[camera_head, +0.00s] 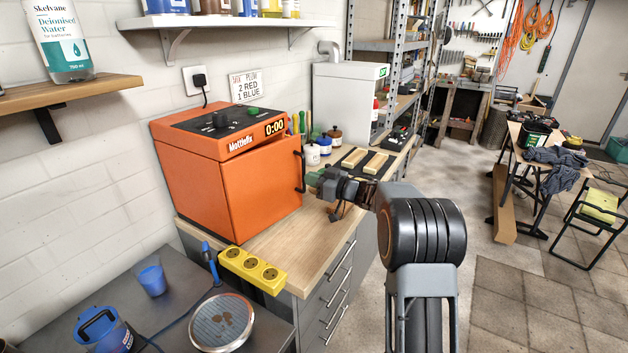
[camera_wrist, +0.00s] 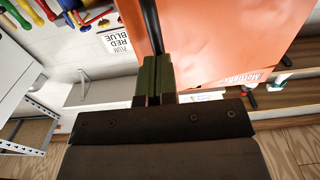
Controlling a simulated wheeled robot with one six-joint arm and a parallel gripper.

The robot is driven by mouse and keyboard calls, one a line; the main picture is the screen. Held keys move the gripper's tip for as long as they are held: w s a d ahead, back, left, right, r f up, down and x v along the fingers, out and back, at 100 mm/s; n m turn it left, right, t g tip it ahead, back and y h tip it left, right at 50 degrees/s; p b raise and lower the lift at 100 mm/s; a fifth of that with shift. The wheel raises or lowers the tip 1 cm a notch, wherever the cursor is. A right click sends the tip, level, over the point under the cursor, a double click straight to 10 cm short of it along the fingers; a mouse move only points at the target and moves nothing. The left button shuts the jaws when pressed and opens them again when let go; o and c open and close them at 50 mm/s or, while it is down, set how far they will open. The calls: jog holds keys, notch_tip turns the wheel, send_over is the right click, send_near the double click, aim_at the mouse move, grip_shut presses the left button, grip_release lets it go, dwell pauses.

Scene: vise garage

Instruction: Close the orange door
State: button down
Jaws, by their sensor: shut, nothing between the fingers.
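The orange door (camera_head: 262,190) is the front of an orange oven-like box (camera_head: 185,175) on the wooden worktop. A dark gap shows along its top edge under the control panel, so it looks slightly ajar; I cannot tell how far. Its black upright handle (camera_head: 300,172) is at its right edge. My gripper (camera_head: 313,180) is just right of the handle, with its fingers shut. In the wrist view the green fingers (camera_wrist: 153,75) are together, the black handle (camera_wrist: 151,25) runs up from their tips and the orange door (camera_wrist: 215,40) fills the right. Contact is unclear.
Wooden blocks (camera_head: 365,160) and small jars (camera_head: 318,150) stand on the worktop (camera_head: 270,237) behind my gripper. A yellow socket strip (camera_head: 253,269) lies at its front left corner. A white cabinet (camera_head: 345,100) stands behind.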

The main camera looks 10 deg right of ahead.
aim_at(299, 170)
jog(key=w+p, duration=0.1)
jog(key=w+a+p, duration=0.1)
jog(key=w+p, duration=0.1)
jog(key=w, duration=0.1)
jog(key=shift+a+r, duration=0.2)
jog(key=shift+a, duration=0.1)
jog(key=shift+w+a+p, duration=0.1)
jog(key=shift+w+p, duration=0.25)
jog(key=shift+p, duration=0.05)
jog(key=shift+a, duration=0.1)
